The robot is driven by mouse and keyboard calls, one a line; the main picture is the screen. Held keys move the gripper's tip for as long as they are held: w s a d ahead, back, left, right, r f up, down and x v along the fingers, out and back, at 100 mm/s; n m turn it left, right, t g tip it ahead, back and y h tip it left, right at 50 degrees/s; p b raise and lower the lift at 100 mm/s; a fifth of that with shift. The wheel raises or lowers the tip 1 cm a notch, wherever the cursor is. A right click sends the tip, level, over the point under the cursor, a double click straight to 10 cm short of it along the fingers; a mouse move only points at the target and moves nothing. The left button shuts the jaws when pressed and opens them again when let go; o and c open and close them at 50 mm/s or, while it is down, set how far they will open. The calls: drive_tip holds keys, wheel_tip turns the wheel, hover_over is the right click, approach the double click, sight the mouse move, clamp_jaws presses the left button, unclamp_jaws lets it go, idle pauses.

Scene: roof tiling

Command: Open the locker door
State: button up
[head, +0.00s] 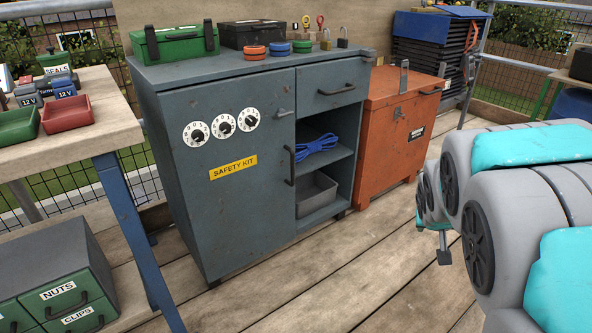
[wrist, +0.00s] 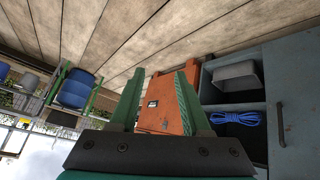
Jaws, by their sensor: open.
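The blue-grey locker (head: 225,190) stands in the middle of the head view. Its door (head: 240,220) is shut and carries a yellow "SAFETY KIT" label (head: 233,167) and three white dials (head: 222,124). A dark vertical handle (head: 290,166) is at the door's right edge, with a small grey latch lever (head: 284,112) above it. In the wrist view, the locker (wrist: 295,90) is at the right, turned over, with the handle (wrist: 281,125) visible. My gripper (wrist: 158,75) is open and empty, its green fingers apart and away from the handle. The dial settings are too small to read.
Right of the door are a drawer (head: 334,86) and open shelves with blue rope (head: 316,147) and a grey bin (head: 318,194). An orange chest (head: 402,130) stands beside the locker. A workbench (head: 110,120) is at left. Plank floor (head: 330,270) in front is clear.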

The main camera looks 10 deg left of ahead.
drive_tip(key=w+a+f+n+t+y+b, duration=0.15)
drive_tip(key=w+a+t, duration=0.4)
drive_tip(key=w, duration=0.75)
drive_tip(key=n+t+y+b, duration=0.1)
drive_tip(key=n+y+b, duration=0.2)
drive_tip(key=n+y, duration=0.65)
approach(293, 169)
drive_tip(key=w+a+f+m+y, duration=0.1)
drive_tip(key=w+m+y, duration=0.2)
drive_tip(key=shift+t+h, duration=0.25)
drive_tip(key=shift+h, duration=0.15)
drive_tip(key=shift+f+x, duration=0.15)
drive_tip(key=shift+x, duration=1.7)
drive_tip(key=shift+f+x, duration=0.15)
drive_tip(key=shift+x, duration=1.7)
clamp_jaws()
